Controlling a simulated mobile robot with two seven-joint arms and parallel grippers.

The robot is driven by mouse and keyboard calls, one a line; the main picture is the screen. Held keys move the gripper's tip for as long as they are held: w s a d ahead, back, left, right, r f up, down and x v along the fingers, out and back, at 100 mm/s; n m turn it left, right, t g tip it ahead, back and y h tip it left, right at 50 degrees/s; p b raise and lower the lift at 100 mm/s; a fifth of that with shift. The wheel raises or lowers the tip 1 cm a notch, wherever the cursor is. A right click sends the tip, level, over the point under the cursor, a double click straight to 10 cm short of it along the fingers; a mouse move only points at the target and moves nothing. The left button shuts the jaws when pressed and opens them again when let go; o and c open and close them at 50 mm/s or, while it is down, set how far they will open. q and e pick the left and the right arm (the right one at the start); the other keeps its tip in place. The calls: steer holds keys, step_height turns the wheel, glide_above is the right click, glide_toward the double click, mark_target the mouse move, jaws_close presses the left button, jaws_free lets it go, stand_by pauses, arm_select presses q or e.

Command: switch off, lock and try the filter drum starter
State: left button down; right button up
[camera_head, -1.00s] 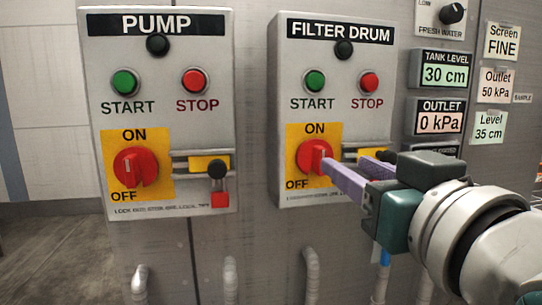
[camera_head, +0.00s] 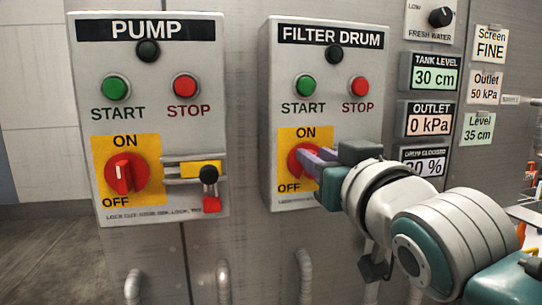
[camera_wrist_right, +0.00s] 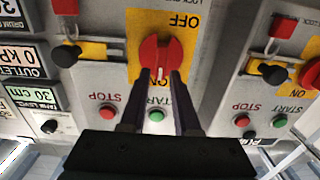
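The filter drum starter (camera_head: 372,115) is the grey box on the right in the head view. Its red rotary switch (camera_wrist_right: 160,47) sits on a yellow plate, and its white mark points to the ON side in the upside-down wrist view. My right gripper (camera_wrist_right: 162,80) is at this switch, its fingers apart on either side of the raised handle; firm contact cannot be told. My right arm hides this hasp in the head view. My left gripper is out of view.
Displays, including the tank level (camera_head: 434,77), line the right. Pipes (camera_head: 304,272) rise below the boxes.

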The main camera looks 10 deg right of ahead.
jaws_close()
stand_by(0.5)
steer(key=shift+a+f+n+p, duration=0.3)
steer(key=shift+f+n+p, duration=0.05)
steer(key=shift+n, duration=2.65)
steer(key=shift+a+f+n+p, duration=0.3)
steer(key=shift+n, duration=2.7)
steer(key=shift+a+f+n+p, duration=0.3)
steer(key=shift+f+n+p, duration=0.05)
steer(key=shift+n, duration=2.65)
